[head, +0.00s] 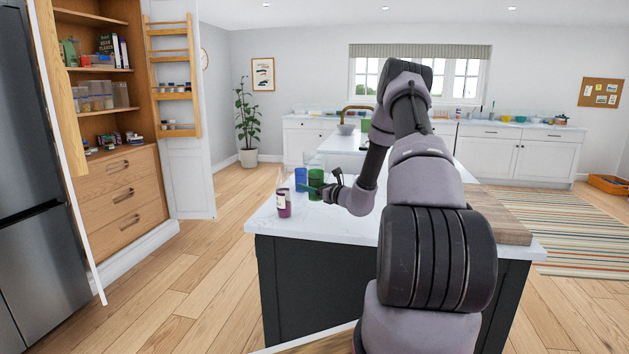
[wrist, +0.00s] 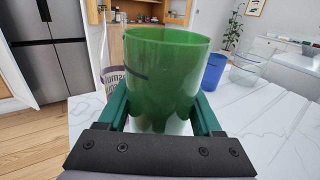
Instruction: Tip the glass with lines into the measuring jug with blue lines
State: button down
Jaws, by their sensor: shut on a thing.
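My gripper (head: 318,189) is shut on a green see-through glass (wrist: 165,80), with one green finger on each side of it in the wrist view. The glass is upright and has a short dark line on its wall. It also shows in the head view (head: 315,179). I cannot tell whether its base touches the counter. A clear jug-like vessel (wrist: 250,66) stands behind and to the right in the wrist view; its markings are too faint to read. It is faint behind the glasses in the head view.
A blue glass (head: 300,177) stands beside the green one, also seen in the wrist view (wrist: 214,72). The counter right of the held glass is clear in the wrist view.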

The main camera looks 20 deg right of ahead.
jog(key=s+a+f+m+t+h, duration=0.1)
jog(key=s+a+f+m+h, duration=0.2)
jog(key=s+a+h, duration=0.4)
jog(key=s+a+m, duration=0.1)
jog(key=s+a, duration=0.2)
jog(key=shift+s+f+m+t, duration=0.3)
jog(key=shift+s+f+m, duration=0.05)
jog(key=shift+f+m, duration=0.05)
jog(key=shift+w+a, duration=0.1)
jog(key=shift+a, duration=0.15)
